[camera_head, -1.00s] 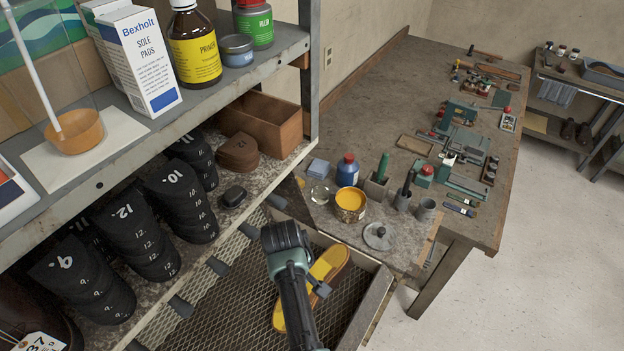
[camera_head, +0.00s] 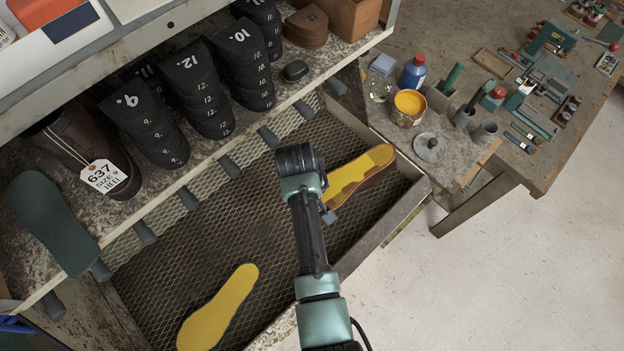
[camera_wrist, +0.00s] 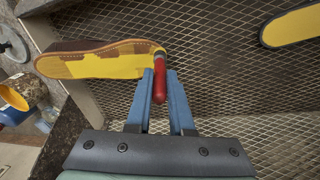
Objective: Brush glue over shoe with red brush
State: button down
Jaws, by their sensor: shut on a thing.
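The shoe (camera_head: 362,172) lies bottom up on the mesh tray, partly hidden by my arm in the head view. In the wrist view the shoe (camera_wrist: 100,62) shows yellow glue along its near side and right end, with brown patches along the far side. My gripper (camera_wrist: 160,76) is shut on the red handle of the brush (camera_wrist: 160,84). The brush head is at the shoe's right end and seems to touch it, though the bristles barely show. An open can of yellow glue (camera_head: 408,105) stands on the bench; it also shows in the wrist view (camera_wrist: 14,98).
A yellow-coated sole (camera_head: 218,312) lies apart on the mesh tray (camera_head: 200,255). A shelf (camera_head: 105,225) with stacked black heels and a tagged brown shoe (camera_head: 75,140) overhangs the left. A grey lid (camera_head: 429,148) and a blue bottle (camera_head: 413,73) are near the can.

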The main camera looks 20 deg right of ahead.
jog(key=shift+s+d+f, duration=0.1)
jog(key=shift+d+f, duration=0.05)
jog(key=shift+f, duration=0.2)
jog(key=shift+d+f, duration=0.1)
jog(key=shift+f, duration=0.15)
dwell(0.5)
jog(key=shift+w+f+b, duration=0.1)
jog(key=shift+w+b, duration=0.2)
jog(key=d+r, duration=0.3)
jog(key=d, duration=0.3)
jog(key=shift+s+d+p, duration=0.3)
jog(key=shift+d+p, duration=0.05)
dwell(0.9)
jog(key=shift+r, duration=0.1)
